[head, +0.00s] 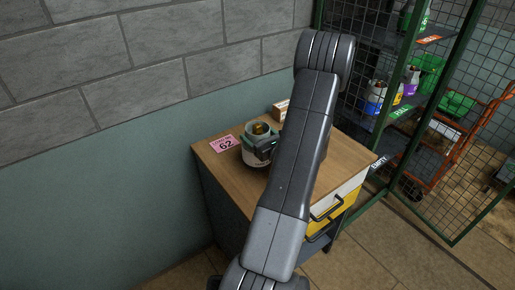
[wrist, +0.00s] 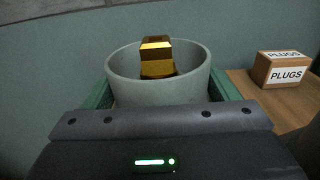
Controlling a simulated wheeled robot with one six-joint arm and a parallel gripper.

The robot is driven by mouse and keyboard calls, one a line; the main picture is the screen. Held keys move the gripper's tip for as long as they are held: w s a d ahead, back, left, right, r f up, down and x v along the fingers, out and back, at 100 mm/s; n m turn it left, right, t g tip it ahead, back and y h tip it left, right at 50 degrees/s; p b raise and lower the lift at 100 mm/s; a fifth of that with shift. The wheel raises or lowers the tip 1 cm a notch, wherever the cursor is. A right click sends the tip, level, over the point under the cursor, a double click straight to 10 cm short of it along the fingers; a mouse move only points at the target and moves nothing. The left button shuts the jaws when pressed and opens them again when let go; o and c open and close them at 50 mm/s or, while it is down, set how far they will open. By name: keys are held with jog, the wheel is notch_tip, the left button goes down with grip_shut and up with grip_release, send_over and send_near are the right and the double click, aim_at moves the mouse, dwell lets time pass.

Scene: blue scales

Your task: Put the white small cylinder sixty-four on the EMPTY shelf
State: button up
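A round whitish-grey cup-like container (head: 250,158) stands on or just above the wooden cabinet top, beside a pink label reading 62 (head: 226,143). No number sixty-four is readable. In the wrist view the container (wrist: 158,90) is upright, with a brass-coloured piece (wrist: 157,58) inside. My gripper (wrist: 160,88) has its green fingers on both sides of the container; I see no clear gap, but firm contact cannot be told. In the head view my gripper (head: 262,147) is at the container, partly behind my arm. The EMPTY label (head: 379,163) marks a low shelf at right, mostly hidden.
A PLUGS box (wrist: 285,69) sits right of the container; it also shows in the head view (head: 281,110). The mesh rack (head: 400,110) holds several containers on higher shelves. Its open mesh door (head: 480,150) and an orange trolley (head: 450,150) stand at right. A wall is behind the cabinet.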

jog(key=c, duration=1.5)
